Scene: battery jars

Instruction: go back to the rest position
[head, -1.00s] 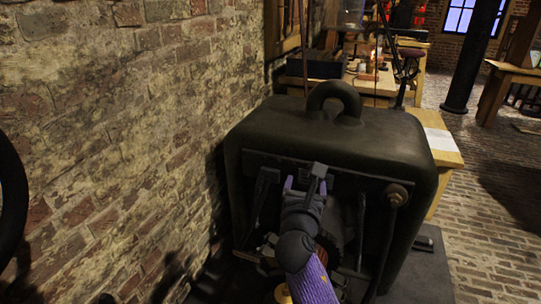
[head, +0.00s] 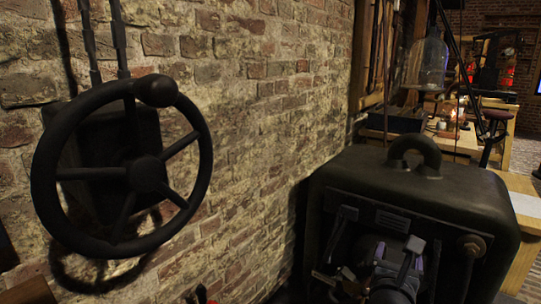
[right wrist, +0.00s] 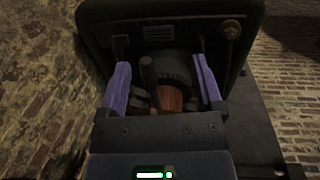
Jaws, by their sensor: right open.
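My right gripper (head: 399,257) is at the lower right of the head view, in front of a dark metal machine (head: 440,187). Its two purple fingers are apart, and the right wrist view shows them open too (right wrist: 163,88). A dark upright lever (right wrist: 147,72) on the machine's front shows between the fingers in that view. I cannot tell whether the fingers touch it. Nothing is visibly held. My left gripper is not in view.
A black handwheel (head: 146,173) is mounted on the brick wall (head: 255,130) at the left. A glass jar (head: 428,66) hangs behind the machine. A wooden bench (head: 470,140) stands beyond. Brick floor (right wrist: 295,110) lies right of the machine.

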